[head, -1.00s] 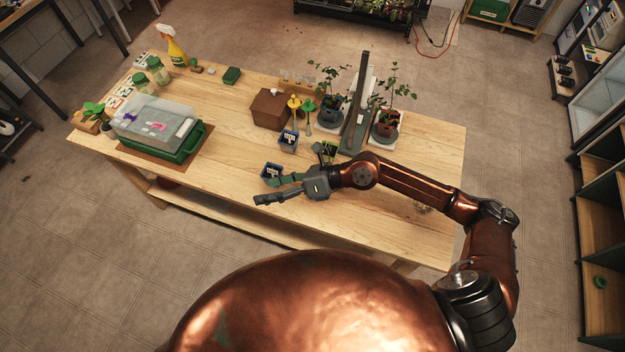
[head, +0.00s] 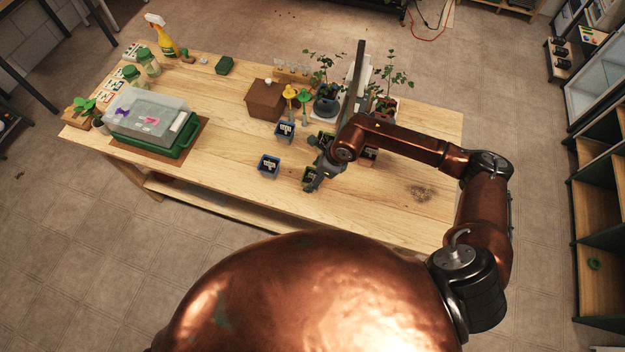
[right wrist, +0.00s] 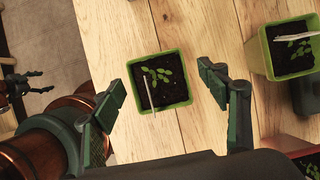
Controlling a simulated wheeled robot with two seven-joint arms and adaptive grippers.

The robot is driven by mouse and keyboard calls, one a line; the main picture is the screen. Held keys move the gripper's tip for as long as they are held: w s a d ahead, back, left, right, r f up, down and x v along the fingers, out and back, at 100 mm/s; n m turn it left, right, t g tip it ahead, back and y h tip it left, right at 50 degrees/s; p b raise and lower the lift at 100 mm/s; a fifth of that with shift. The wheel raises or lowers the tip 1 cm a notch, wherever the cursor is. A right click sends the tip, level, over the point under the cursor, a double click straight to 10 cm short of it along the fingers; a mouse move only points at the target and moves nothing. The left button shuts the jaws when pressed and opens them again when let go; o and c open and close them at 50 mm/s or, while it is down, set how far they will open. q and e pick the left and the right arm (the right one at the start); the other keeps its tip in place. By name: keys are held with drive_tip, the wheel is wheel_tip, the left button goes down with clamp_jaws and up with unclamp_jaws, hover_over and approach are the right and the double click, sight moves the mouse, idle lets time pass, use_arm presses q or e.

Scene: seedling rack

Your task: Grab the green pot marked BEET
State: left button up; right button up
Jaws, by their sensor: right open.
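A small square green pot (right wrist: 158,108) with dark soil, a leafy seedling and a pale stick stands on the table, between and beyond my right gripper's fingers in the right wrist view. In the head view this pot (head: 308,173) is partly hidden by my right gripper (head: 320,180). The gripper points down over it, open, with nothing held. A second green pot (right wrist: 259,50) with a seedling and a pale stick is at the upper right of the wrist view. No marking on either green pot is readable.
Blue pots (head: 268,167) stand left of my right gripper. A red pot (right wrist: 308,162) is at the wrist view's lower right edge. A brown box (head: 266,100), larger potted plants (head: 326,106) and a tall dark post (head: 355,80) stand behind. The table's front right is mostly clear.

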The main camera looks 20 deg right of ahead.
drive_tip(key=shift+w+a+f, duration=0.1)
drive_tip(key=shift+a+f, duration=0.05)
drive_tip(key=shift+f, duration=0.3)
drive_tip(key=shift+c, duration=0.2)
drive_tip(key=c, duration=1.3)
